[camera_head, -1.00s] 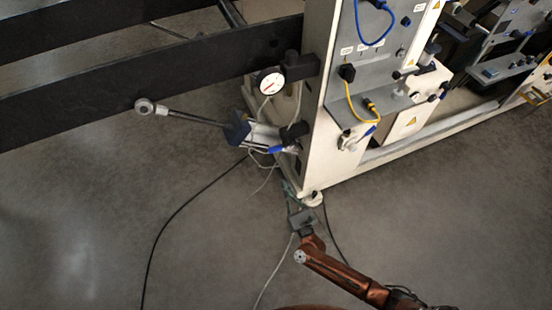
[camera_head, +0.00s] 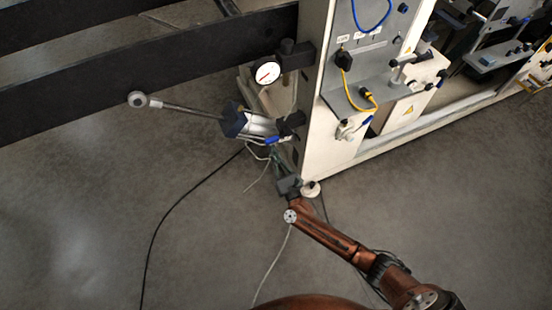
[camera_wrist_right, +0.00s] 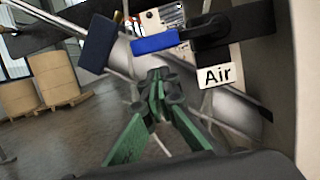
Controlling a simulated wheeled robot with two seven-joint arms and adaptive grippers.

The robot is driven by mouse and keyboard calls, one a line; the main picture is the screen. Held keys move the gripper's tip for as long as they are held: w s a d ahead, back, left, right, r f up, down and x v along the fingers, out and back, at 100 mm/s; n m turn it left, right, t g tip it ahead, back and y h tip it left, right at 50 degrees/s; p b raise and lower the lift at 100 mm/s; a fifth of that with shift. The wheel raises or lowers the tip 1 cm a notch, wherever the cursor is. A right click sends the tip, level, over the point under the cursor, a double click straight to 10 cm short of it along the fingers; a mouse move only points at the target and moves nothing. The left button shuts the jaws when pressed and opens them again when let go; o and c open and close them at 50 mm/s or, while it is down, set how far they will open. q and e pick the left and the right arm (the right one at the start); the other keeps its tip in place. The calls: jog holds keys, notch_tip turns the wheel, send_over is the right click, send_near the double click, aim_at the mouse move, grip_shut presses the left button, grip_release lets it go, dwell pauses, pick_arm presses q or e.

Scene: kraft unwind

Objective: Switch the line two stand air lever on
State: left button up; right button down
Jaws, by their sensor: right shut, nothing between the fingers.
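The blue air lever (camera_head: 276,140) sits on a dark valve low on the near face of the white machine stand. In the right wrist view, the blue lever (camera_wrist_right: 167,42) points left from its black valve body, with a white "Air" label (camera_wrist_right: 215,76) below right. My right gripper (camera_wrist_right: 158,82) has green fingers, shut and empty. In the wrist view its tips appear just below the lever; contact cannot be told. In the head view the right gripper (camera_head: 281,162) is small and partly hidden by its own wrist, just below the lever. My left gripper is not in view.
A silver air cylinder (camera_head: 261,124) and a dial gauge (camera_head: 266,73) are beside the valve, with a black beam (camera_head: 150,65) extending left. Loose cables (camera_head: 185,200) run over the floor. A white foot (camera_head: 311,189) is close to my right wrist. Open floor lies left.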

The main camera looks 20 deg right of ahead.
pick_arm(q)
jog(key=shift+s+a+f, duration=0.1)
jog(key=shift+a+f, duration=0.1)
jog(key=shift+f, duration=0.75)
pick_arm(e)
jog(key=shift+r, duration=0.75)
